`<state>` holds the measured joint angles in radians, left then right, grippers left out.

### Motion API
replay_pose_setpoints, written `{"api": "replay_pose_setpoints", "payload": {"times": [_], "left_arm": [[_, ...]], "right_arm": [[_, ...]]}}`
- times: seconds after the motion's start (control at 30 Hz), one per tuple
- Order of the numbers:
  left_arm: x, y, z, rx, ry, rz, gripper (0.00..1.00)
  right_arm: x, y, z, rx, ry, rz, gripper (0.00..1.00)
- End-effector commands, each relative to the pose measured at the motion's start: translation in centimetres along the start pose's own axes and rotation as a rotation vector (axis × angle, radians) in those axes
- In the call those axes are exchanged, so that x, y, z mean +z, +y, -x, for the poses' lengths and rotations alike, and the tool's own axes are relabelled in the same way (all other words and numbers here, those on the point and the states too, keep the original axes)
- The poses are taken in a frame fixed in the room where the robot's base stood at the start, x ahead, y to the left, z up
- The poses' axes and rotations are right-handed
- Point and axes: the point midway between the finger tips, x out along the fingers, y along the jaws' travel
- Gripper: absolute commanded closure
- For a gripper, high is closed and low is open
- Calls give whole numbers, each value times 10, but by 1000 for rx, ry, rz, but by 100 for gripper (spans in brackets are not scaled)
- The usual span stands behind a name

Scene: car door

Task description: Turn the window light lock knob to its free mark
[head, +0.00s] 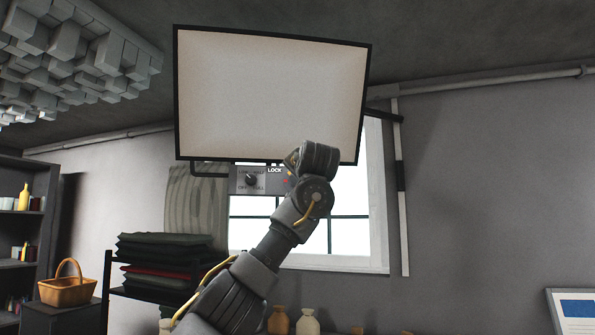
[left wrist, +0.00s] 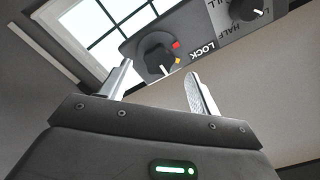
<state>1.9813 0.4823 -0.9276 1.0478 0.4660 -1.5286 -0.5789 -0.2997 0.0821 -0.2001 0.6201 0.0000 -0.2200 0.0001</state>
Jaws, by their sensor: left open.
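The lock knob (left wrist: 157,60) is a dark round knob with a short white pointer line, on a grey control box (head: 243,186) under the window light (head: 270,95). In the left wrist view, a red mark (left wrist: 176,45) and an orange mark (left wrist: 178,61) sit beside it, near the word LOCK. The pointer faces the lower right there; neither mark is readable as free. My left gripper (left wrist: 158,70) is open, its fingers either side of the knob in that view; contact is not visible. In the head view, my arm hides the knob. My right gripper is not in view.
A second knob (head: 251,179) with LOW, HALF, OFF and FULL labels is on the same box. The window (head: 376,200) is behind. A rack of folded cloths (head: 160,245), a basket (head: 67,290) and bottles (head: 307,322) stand below. The right side is mostly bare wall.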

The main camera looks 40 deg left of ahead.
Motion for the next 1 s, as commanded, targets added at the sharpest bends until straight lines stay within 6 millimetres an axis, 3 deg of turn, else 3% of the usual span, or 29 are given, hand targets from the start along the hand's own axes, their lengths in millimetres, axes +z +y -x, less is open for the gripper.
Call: {"api": "replay_pose_setpoints", "payload": {"times": [0.03,0.3,0.67,1.0], "left_arm": [[-4,-3,-10,3,-3,-1,38],[-2,-1,-43,1,-1,-1,38],[0,0,-48,0,1,0,38],[0,0,-48,0,1,0,80]], "right_arm": [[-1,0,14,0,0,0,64],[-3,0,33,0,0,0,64],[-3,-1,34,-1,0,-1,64],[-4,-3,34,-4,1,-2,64]]}}
